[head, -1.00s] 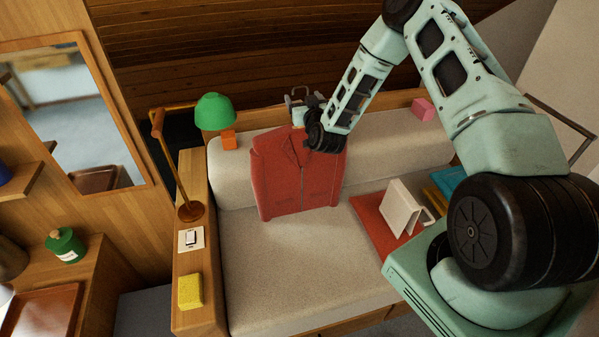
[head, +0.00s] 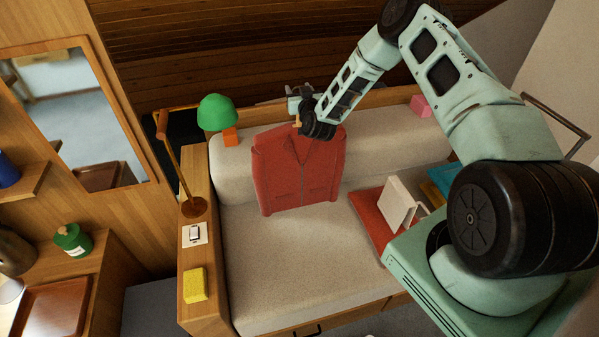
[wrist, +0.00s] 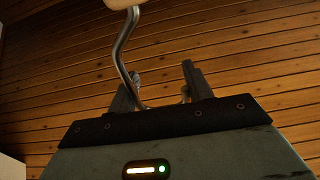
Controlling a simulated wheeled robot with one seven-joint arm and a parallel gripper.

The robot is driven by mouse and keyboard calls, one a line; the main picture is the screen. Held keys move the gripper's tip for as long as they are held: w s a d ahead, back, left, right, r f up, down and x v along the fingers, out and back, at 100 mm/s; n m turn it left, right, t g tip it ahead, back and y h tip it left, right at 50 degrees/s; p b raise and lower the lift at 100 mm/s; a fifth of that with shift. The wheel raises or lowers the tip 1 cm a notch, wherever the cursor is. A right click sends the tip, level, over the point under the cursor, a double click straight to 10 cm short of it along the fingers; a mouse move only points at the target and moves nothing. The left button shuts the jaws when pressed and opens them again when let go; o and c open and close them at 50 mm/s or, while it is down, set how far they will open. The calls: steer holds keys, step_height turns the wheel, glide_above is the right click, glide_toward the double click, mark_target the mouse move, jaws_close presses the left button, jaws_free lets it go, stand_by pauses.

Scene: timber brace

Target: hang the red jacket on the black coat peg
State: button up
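The red jacket (head: 300,172) hangs upright on a hanger in front of the sofa's backrest in the head view. A small light wooden part of the hanger (head: 297,123) shows above its collar. My gripper (head: 299,92) is just above the jacket, at the hanger's hook. In the wrist view, the bent metal hook (wrist: 122,50) runs down between the two dark fingers of my gripper (wrist: 158,82); the fingers stand somewhat apart with the hook's end between them. Their exact contact is partly hidden. I cannot make out a black coat peg in either view.
The sofa (head: 290,265) fills the middle. A lamp with a green shade (head: 217,112) and an orange block (head: 230,137) stand left of the jacket. A mirror (head: 75,115) hangs at left. A red board (head: 372,212) with a white object (head: 396,203) lies right. Plank wall behind.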

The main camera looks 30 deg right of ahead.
jaws_close()
steer(key=shift+r, duration=0.1)
steer(key=shift+r, duration=0.1)
steer(key=r+b+v, duration=0.3)
steer(key=b+v, duration=0.6)
steer(key=v, duration=0.9)
steer(key=shift+r, duration=0.25)
steer(key=shift+c, duration=0.7)
jaws_free()
steer(key=shift+c, duration=0.7)
